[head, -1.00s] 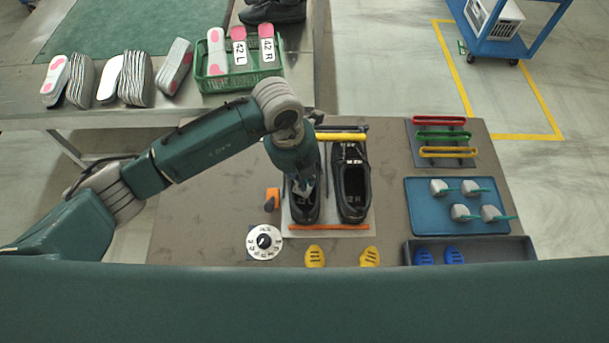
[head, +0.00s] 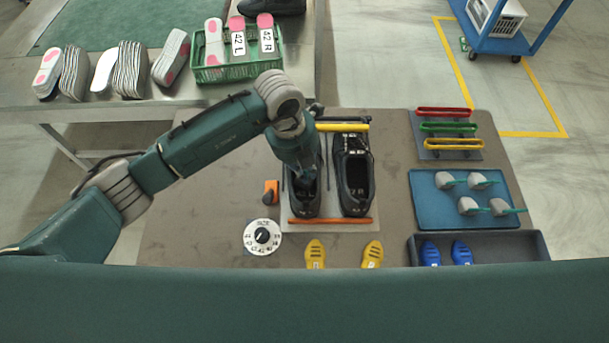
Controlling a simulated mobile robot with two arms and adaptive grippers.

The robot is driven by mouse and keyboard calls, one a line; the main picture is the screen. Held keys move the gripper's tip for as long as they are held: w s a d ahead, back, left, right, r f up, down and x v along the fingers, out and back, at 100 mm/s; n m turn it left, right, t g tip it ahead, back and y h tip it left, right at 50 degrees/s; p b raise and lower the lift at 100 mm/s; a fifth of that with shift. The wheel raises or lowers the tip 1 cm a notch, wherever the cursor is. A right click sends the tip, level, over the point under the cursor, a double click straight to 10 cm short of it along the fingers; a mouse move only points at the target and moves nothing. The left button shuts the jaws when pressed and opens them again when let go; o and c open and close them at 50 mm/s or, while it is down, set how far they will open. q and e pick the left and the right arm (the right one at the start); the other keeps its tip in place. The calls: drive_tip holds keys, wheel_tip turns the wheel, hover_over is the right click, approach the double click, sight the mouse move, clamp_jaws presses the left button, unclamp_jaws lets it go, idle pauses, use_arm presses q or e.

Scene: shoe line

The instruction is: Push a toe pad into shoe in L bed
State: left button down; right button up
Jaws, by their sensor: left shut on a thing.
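Two black shoes stand side by side on a light board (head: 328,226) in the middle of the table. My left gripper (head: 304,184) reaches down into the opening of the left shoe (head: 303,209). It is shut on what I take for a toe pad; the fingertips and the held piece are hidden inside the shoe. The right shoe (head: 356,185) is open and no gripper is at it. Several grey pads with green handles (head: 468,205) lie on a blue tray (head: 430,213) at the right. My right gripper is out of view.
A yellow bar (head: 340,127) lies across the board's far end and an orange bar (head: 330,221) across its near end. A white dial (head: 262,237) and an orange object (head: 271,191) are left of the shoes. Yellow pieces (head: 315,253) lie in front. A green crate (head: 240,70) stands behind.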

use_arm(q)
drive_tip(key=shift+w+a+f+b, duration=0.3)
drive_tip(key=shift+w+f+b, duration=0.15)
drive_tip(key=shift+w+f, duration=0.1)
drive_tip(key=shift+w+f+b, duration=0.2)
drive_tip(key=shift+w+b, duration=0.25)
drive_tip(key=shift+w, duration=0.05)
drive_tip(key=shift+w+a+b, duration=0.15)
drive_tip(key=shift+w+b, duration=0.15)
drive_tip(key=shift+b, duration=0.05)
drive_tip(key=shift+w, duration=0.15)
drive_tip(key=c, duration=1.7)
unclamp_jaws()
drive_tip(key=shift+c, duration=0.2)
drive_tip(key=shift+w+f, duration=0.1)
drive_tip(key=shift+w, duration=0.3)
drive_tip(key=shift+w+r, duration=0.1)
drive_tip(key=shift+r, duration=0.1)
